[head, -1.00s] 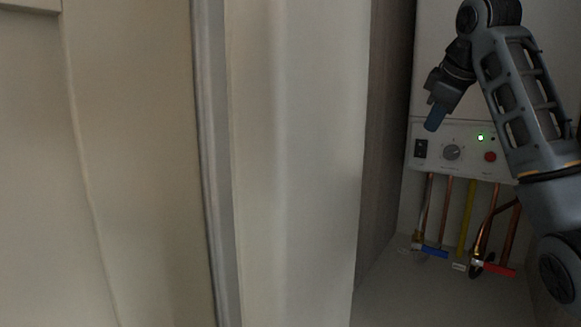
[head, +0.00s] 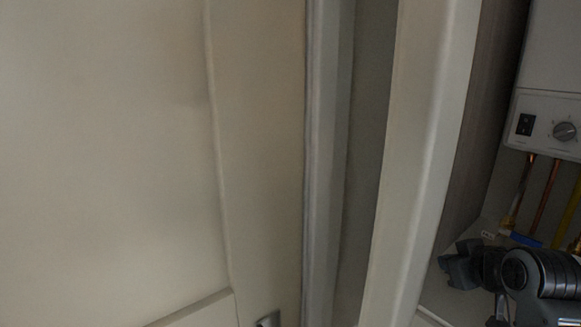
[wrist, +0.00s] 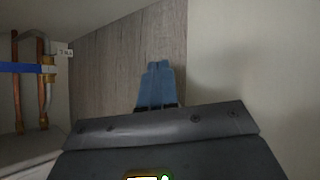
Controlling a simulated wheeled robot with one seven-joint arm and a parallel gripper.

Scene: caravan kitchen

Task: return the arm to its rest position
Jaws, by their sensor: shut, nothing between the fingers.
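My gripper (wrist: 158,66) shows in the wrist view. Its two blue fingers are together with nothing between them. They point toward a grey wood-grain panel (wrist: 110,70) and touch nothing that I can make out. In the head view, part of my arm shows low at the right edge, and the fingertips cannot be made out there.
A white boiler (head: 545,125) with a switch and knob stands at the right, copper pipes (head: 549,188) below it. A pale upright post (head: 425,150) stands left of it. Copper pipes (wrist: 17,85) and a blue lever (wrist: 20,67) show at the wrist view's left.

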